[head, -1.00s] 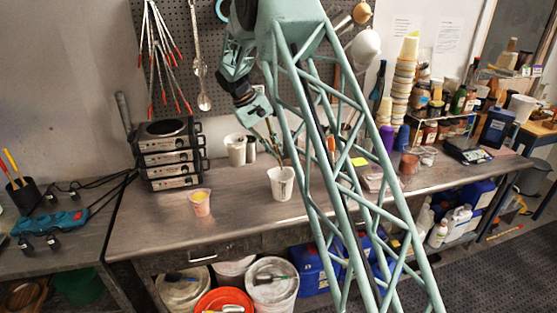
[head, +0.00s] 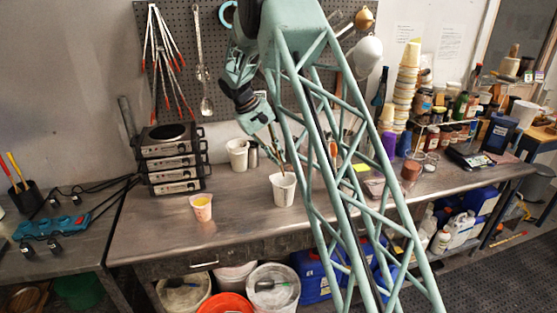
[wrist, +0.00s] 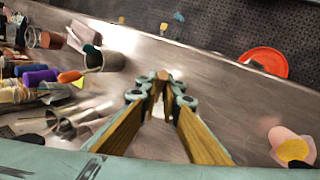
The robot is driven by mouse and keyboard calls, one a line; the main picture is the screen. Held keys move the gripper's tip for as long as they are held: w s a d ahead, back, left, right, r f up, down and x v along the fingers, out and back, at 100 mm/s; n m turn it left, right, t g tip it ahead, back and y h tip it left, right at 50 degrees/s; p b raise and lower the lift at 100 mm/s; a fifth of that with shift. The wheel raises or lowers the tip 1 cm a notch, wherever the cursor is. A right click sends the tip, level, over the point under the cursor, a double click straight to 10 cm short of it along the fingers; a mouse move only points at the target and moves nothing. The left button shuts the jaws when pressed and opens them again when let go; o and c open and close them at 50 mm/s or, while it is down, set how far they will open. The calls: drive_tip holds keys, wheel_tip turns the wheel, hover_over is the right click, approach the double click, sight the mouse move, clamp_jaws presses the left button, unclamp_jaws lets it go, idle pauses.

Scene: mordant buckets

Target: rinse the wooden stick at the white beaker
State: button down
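The white beaker (head: 283,191) stands upright on the metal bench, left of my lattice arm in the head view. My gripper (head: 277,148) points down just above its mouth. The brown wooden stick (head: 281,166) runs down from the gripper to the beaker's mouth; its lower end is hidden or too small to tell. In the wrist view the fingers of my gripper (wrist: 162,82) come together on the narrow wooden stick (wrist: 154,98). I cannot clearly make out the white beaker in the wrist view.
A white pitcher (head: 238,154) stands behind, and stacked hot plates (head: 172,160) at the back left. Jars and cups crowd the right side. The bench front between the cup and beaker is clear.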

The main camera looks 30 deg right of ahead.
wheel_tip(320, 180, down, 7)
drive_tip(key=b, duration=0.3)
drive_tip(key=shift+w+d+f, duration=0.2)
drive_tip(key=shift+d, duration=0.1)
idle(0.5)
drive_tip(key=shift+w+d, duration=0.25)
drive_tip(key=shift+d, duration=0.15)
idle(0.6)
drive_tip(key=shift+s+a, duration=0.1)
drive_tip(key=shift+a, duration=0.05)
idle(0.3)
drive_tip(key=shift+s+a+b, duration=0.3)
drive_tip(key=shift+s+a, duration=0.05)
drive_tip(key=shift+a, duration=0.2)
drive_tip(key=shift+w+d, duration=0.1)
drive_tip(key=shift+d, duration=0.1)
idle(0.5)
drive_tip(key=shift+w+d, duration=0.3)
drive_tip(key=shift+d, duration=0.1)
idle(0.4)
